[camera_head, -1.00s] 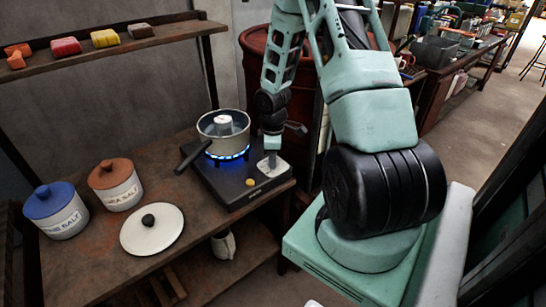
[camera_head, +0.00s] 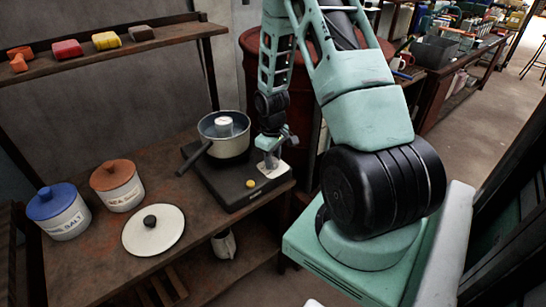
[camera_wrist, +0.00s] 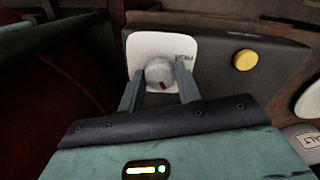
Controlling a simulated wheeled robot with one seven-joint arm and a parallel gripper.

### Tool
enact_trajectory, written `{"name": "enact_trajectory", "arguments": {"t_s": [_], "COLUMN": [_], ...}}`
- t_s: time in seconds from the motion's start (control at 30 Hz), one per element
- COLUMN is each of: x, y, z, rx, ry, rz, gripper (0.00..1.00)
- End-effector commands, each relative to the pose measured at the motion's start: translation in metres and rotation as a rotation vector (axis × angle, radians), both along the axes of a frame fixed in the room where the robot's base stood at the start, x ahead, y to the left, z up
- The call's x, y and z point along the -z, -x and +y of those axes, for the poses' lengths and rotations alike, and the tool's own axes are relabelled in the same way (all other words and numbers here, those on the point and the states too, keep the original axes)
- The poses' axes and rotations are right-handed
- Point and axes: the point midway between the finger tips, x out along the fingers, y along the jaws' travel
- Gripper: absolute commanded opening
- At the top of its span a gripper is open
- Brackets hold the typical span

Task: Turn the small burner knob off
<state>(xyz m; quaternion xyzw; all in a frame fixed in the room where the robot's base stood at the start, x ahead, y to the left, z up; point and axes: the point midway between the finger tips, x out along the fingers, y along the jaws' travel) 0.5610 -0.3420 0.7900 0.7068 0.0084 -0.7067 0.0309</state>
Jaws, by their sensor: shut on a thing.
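In the head view my gripper (camera_head: 270,163) is at the burner's right end and hides most of the knob. The burner (camera_head: 225,185) carries a grey pot (camera_head: 222,146), and no blue flame shows under the pot.
A yellow button (camera_wrist: 245,60) sits on the burner beside the white plate. On the wooden table (camera_head: 95,255) stand a blue-lidded jar (camera_head: 60,212), an orange-lidded jar (camera_head: 118,185) and a white lid (camera_head: 152,238). A shelf (camera_head: 100,55) holds coloured blocks above.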

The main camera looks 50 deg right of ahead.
Motion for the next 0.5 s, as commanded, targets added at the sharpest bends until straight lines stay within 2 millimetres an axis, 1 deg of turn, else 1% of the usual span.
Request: {"name": "enact_trajectory", "arguments": {"t_s": [0.2,0.5], "x": [-0.0012,-0.0011], "y": [-0.0009,-0.0013], "z": [-0.0004,-0.0005], "rx": [0.193,0.394], "ry": [0.002,0.002], "rz": [-0.001,-0.003], "gripper": [0.11,0.11]}}
